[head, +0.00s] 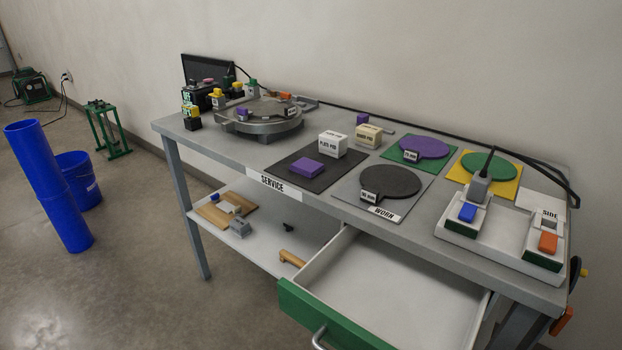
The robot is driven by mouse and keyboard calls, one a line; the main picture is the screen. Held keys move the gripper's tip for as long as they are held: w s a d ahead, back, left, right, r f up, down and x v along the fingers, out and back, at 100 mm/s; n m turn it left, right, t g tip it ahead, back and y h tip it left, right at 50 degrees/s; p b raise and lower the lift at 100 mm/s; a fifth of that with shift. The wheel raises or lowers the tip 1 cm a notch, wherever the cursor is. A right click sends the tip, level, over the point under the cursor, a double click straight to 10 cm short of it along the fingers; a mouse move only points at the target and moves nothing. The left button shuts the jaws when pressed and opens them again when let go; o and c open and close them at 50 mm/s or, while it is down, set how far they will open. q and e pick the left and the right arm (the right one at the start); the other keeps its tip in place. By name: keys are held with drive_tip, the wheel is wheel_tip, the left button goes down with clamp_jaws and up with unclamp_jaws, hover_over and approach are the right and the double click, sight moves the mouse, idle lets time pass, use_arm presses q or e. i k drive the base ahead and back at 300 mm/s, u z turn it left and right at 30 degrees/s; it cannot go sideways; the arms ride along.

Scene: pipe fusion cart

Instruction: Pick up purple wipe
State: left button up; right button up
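A purple block (307,168), which looks like the wipe, lies flat on the dark mat (296,184) at the front of the bench, just in front of a white labelled box (333,144). Another small purple piece (243,115) is on the round metal turntable (259,128). Neither of my grippers shows in the head view.
An open drawer (390,300) juts out from the bench's front right. Grey, purple and green discs on mats (390,181) fill the right half. A white tray (483,242) holds blue and orange pieces. Blue pipe (48,186) and a blue bucket (78,181) stand left.

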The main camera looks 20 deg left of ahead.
sight(309, 168)
drive_tip(key=u, duration=2.55)
drive_tip(key=i, duration=2.5)
drive_tip(key=z, duration=2.7)
